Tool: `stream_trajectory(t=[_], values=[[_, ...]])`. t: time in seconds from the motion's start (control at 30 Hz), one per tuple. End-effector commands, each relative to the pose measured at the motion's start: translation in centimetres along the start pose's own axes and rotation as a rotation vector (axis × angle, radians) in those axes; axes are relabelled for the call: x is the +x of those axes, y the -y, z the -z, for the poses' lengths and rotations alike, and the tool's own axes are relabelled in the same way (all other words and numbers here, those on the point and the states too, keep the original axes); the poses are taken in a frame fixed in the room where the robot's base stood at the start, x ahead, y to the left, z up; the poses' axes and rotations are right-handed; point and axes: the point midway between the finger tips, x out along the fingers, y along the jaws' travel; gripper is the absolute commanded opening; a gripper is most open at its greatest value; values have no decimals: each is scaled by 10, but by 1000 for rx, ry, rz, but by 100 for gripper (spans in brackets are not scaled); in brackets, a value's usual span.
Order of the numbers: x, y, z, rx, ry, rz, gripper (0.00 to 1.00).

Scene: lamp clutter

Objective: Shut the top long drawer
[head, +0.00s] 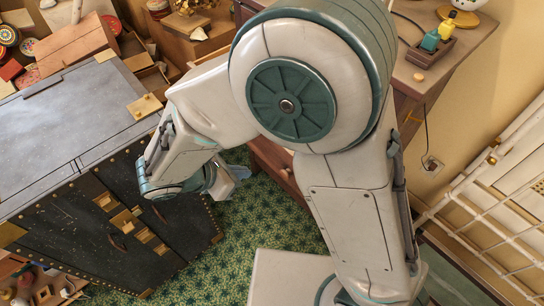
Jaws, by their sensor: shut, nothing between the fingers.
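The wooden cabinet (425,72) stands at the upper right in the head view, mostly behind my arm. A reddish-brown drawer front (272,168) shows low beside my arm and seems to stand out from the cabinet. My arm hides the rest, so I cannot tell how far out it is. My gripper (238,173) is partly hidden behind my wrist, to the left of the drawer front and above the green carpet. It is shut and empty. I cannot tell whether it touches the drawer.
A large dark trunk (70,125) with brass fittings fills the left. Wooden boxes and toys crowd the upper left. A power strip (432,46) with plugs and a lamp base (458,15) are on the cabinet top. A white rail (490,190) lines the right wall. Patterned green carpet (225,245) is open below.

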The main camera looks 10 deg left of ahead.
Motion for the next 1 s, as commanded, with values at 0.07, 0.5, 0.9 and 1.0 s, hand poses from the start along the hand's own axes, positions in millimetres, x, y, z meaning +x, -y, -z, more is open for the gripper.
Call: stream_trajectory(t=[0.07,0.5,0.9,1.0], values=[[-5,-3,8,-47,13,-22,0],[60,-6,9,-66,19,-26,0],[116,-9,-14,-62,16,-30,0],[120,-10,-17,-63,16,-31,0]])
